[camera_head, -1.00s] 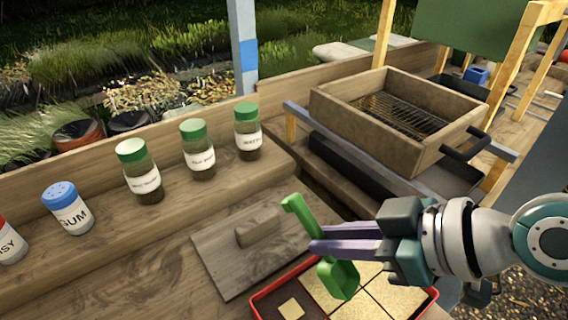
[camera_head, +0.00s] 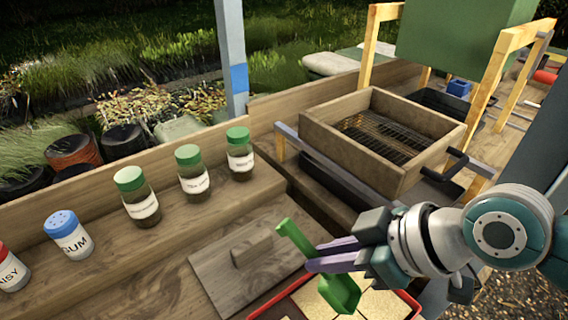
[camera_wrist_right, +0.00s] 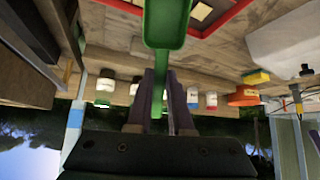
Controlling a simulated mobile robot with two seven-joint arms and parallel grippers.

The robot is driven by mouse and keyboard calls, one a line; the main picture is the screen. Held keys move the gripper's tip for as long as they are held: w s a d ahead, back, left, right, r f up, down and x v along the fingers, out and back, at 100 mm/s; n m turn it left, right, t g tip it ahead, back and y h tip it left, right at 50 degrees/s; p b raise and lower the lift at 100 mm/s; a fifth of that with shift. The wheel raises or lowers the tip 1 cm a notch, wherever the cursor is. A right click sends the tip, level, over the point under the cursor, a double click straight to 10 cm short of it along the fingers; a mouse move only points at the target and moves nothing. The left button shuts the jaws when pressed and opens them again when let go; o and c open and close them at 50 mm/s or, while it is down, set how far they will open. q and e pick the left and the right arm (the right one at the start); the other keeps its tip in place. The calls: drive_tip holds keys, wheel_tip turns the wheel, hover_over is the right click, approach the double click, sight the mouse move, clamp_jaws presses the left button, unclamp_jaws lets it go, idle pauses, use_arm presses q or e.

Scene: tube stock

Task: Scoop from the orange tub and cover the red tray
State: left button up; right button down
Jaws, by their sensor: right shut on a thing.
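My right gripper (camera_head: 312,254) is shut on the handle of a green scoop (camera_head: 340,292). The scoop hangs over the red tray (camera_head: 408,297), bowl end lower and toward the right. I see no material in the bowl from here. The tray's red rim frames pale tan sections at the bottom edge; the picture cuts off its near part. In the right wrist view the scoop (camera_wrist_right: 166,22) is between the fingers, and the tray rim (camera_wrist_right: 228,18) shows beside it. An orange tub (camera_wrist_right: 243,96) stands farther off in that view. My left gripper is out of view.
A wooden board with a handle (camera_head: 240,270) lies left of the tray. Several labelled shakers, including a blue-lidded one (camera_head: 68,235), line the shelf at left. A wooden sieve box (camera_head: 400,130) stands behind the gripper. A yellow block (camera_wrist_right: 256,77) shows near the tub.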

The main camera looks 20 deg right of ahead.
sight(315, 253)
wheel_tip(315, 253, up, 4)
drive_tip(key=g+h+p, duration=0.1)
drive_tip(key=p, duration=0.2)
drive_tip(key=g+h+p, duration=0.2)
drive_tip(key=p, duration=0.2)
drive_tip(key=shift+w+a+f+g, duration=0.1)
drive_tip(key=shift+w+f+g, duration=0.1)
drive_tip(key=shift+g, duration=0.1)
drive_tip(key=shift+r+g+h, duration=0.15)
drive_tip(key=shift+g+h, duration=0.15)
drive_tip(key=shift+h, duration=0.1)
drive_tip(key=shift+s+g+h, duration=0.15)
drive_tip(key=shift+g+h, duration=0.25)
